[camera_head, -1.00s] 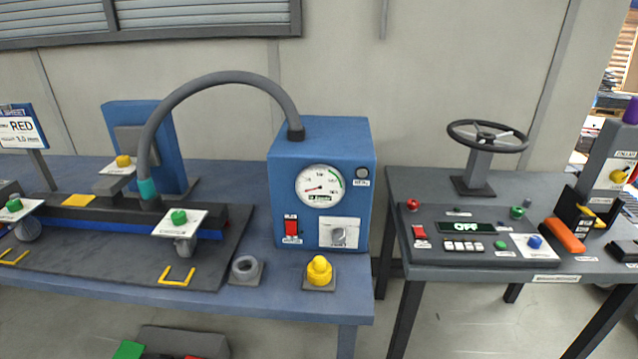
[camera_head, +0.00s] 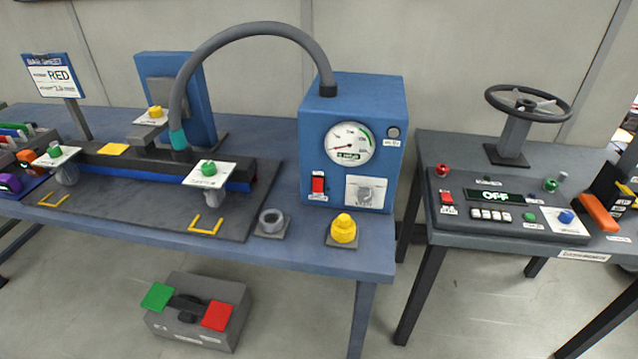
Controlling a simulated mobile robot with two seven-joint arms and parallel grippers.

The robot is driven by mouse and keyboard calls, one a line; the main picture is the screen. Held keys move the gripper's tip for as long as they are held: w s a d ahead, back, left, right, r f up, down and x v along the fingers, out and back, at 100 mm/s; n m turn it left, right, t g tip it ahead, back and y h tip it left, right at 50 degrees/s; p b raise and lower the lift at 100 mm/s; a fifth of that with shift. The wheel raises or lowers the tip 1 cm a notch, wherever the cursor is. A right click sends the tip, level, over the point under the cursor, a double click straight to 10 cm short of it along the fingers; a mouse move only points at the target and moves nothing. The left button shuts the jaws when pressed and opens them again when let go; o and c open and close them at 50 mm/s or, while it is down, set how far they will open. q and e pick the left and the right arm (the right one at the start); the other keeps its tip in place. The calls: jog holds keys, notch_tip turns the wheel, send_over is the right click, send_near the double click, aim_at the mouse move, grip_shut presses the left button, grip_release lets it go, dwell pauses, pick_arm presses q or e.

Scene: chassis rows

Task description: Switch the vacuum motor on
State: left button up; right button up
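The blue vacuum motor box (camera_head: 353,140) stands at the right end of the blue table. Its front carries a round gauge (camera_head: 349,143) with the needle at the lower left, a red rocker switch (camera_head: 318,184) and a grey knob on a white plate (camera_head: 366,191). A small round dark lamp (camera_head: 393,132) sits at the upper right of the front. A grey hose (camera_head: 246,28) arches from the box top to a teal fitting (camera_head: 178,138) on the left. The switch's position is too small to tell. Neither of my grippers is in view.
A yellow knob (camera_head: 343,228) and a grey ring (camera_head: 271,221) sit at the table's front edge. A pedal box (camera_head: 195,312) with green and red pedals is on the floor. A second table (camera_head: 446,150) at right bears a steering wheel and a panel reading OFF.

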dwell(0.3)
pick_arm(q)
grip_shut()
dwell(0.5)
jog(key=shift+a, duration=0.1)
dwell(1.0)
